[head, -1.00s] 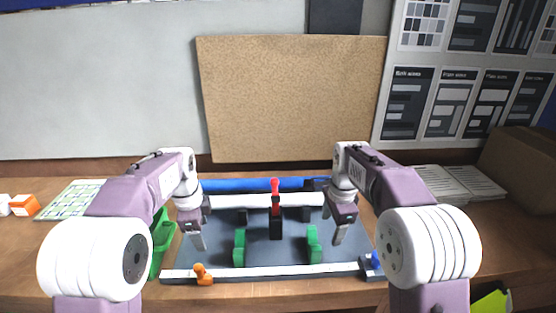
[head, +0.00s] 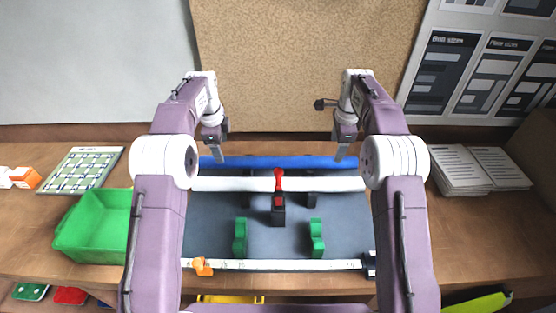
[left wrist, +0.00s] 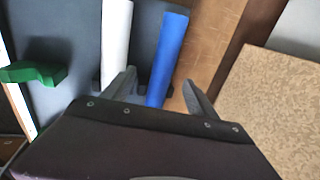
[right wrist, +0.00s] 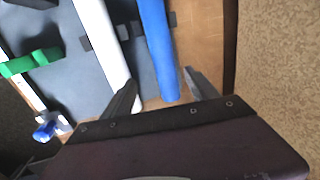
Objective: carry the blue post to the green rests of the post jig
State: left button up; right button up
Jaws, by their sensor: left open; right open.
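The blue post (head: 275,162) lies level along the back of the grey jig board, behind the white post (head: 235,184). The two green rests (head: 240,238) and (head: 316,239) stand empty on the board nearer the front. My left gripper (head: 219,157) is open above the left end of the blue post. In the left wrist view the blue post (left wrist: 167,55) runs between its open fingers. My right gripper (head: 343,152) is open above the right end. In the right wrist view the blue post (right wrist: 158,45) also lies between the open fingers. Neither gripper visibly grips it.
A red clamp (head: 279,180) on a black block stands mid-board. A white rail (head: 290,265) with an orange piece (head: 202,267) runs along the front. A green bin (head: 95,226) stands left, papers (head: 470,168) right. A cork board (head: 300,70) rises behind.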

aim_at(226, 158)
pick_arm(q)
jog(key=shift+w+d+f, duration=0.2)
jog(key=shift+w+f, duration=0.75)
jog(key=shift+f, duration=0.15)
pick_arm(e)
jog(key=shift+w+d+f, duration=0.2)
jog(key=shift+w+f, duration=0.7)
jog(key=shift+f, duration=0.25)
pick_arm(q)
jog(key=x, duration=0.7)
jog(key=shift+s+f, duration=0.1)
jog(key=shift+s, duration=0.15)
pick_arm(e)
jog(key=x, duration=0.7)
jog(key=shift+s+f, duration=0.1)
jog(key=shift+s, duration=0.1)
pick_arm(q)
jog(key=shift+w+f, duration=0.1)
jog(key=shift+f, duration=0.15)
pick_arm(e)
jog(key=shift+w+f, duration=0.1)
jog(key=shift+f, duration=0.15)
pick_arm(q)
jog(key=shift+r, duration=0.1)
pick_arm(e)
jog(key=shift+a+r, duration=0.1)
jog(key=shift+r, duration=0.05)
